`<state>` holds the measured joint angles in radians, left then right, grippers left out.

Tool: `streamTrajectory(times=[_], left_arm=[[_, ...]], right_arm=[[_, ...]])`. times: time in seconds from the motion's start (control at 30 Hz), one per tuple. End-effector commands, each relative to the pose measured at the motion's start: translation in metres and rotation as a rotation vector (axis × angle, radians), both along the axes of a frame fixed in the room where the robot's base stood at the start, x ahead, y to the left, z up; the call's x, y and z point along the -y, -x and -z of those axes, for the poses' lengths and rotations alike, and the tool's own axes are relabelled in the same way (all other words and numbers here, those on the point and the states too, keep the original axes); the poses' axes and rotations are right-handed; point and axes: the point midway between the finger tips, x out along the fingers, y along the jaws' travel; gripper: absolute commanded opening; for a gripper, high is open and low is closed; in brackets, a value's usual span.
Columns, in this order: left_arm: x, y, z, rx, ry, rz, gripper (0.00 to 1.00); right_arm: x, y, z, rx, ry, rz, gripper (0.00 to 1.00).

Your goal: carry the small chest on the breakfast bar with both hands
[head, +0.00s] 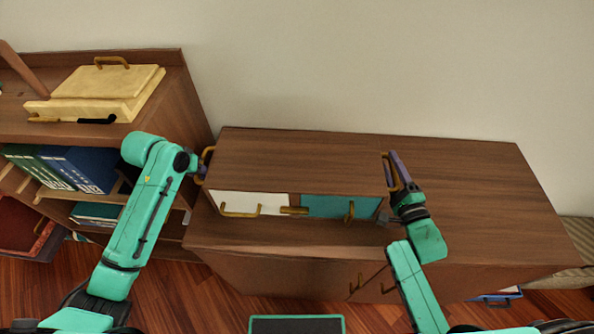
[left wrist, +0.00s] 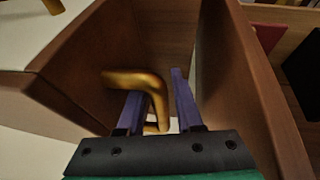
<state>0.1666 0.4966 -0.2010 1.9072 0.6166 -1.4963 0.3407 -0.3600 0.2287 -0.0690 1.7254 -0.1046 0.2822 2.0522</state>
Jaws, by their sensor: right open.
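The small chest (head: 298,160) is a brown wooden box with a white drawer front, a teal drawer front and gold handles. It sits on the wooden breakfast bar (head: 470,190). My left gripper (head: 200,178) is at the chest's left side handle (head: 208,160), partly hidden by its arm. In the left wrist view, the left gripper (left wrist: 158,103) has its purple fingers apart, with the gold handle (left wrist: 157,95) between them and a gap on the right. My right gripper (head: 398,170) is open at the chest's right side handle (head: 388,172); whether it touches the handle is unclear.
A shelf unit (head: 170,95) at left holds a pale yellow case (head: 105,90) on top and blue and green books (head: 80,168) below. The bar top right of my right gripper is clear. A plain wall (head: 400,70) stands behind.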

Motion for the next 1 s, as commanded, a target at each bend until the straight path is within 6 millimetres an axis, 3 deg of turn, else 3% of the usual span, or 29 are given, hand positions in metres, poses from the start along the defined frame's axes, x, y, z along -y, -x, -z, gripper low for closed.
streamTrajectory(times=[0.03,0.1,0.13,0.17,0.2,1.0], left_arm=[[-0.0001,0.0,-0.0001,0.0,0.0,0.0,0.35],[-0.0001,0.0001,-0.0002,0.0,0.0,0.0,0.08],[-0.0002,0.0001,-0.0003,0.0,0.0,-0.001,0.0],[-0.0003,0.0002,-0.0002,0.0,0.0,-0.001,0.0],[-0.0003,0.0001,-0.0002,0.0,0.0,-0.001,0.0],[-0.0009,0.0002,-0.0004,0.0,-0.001,-0.002,0.0]], right_arm=[[-0.0001,0.0001,-0.0001,0.0,0.0,0.0,0.55],[0.0001,0.0002,-0.0001,0.0,0.0,0.0,0.28],[0.0,0.0002,-0.0001,0.001,0.0,0.0,0.16],[0.0,0.0002,-0.0001,0.001,0.0,0.0,0.05],[0.0,0.0003,-0.0001,0.001,0.0,0.0,0.0],[0.0002,0.0006,0.0002,0.0,0.001,0.0,0.0]])
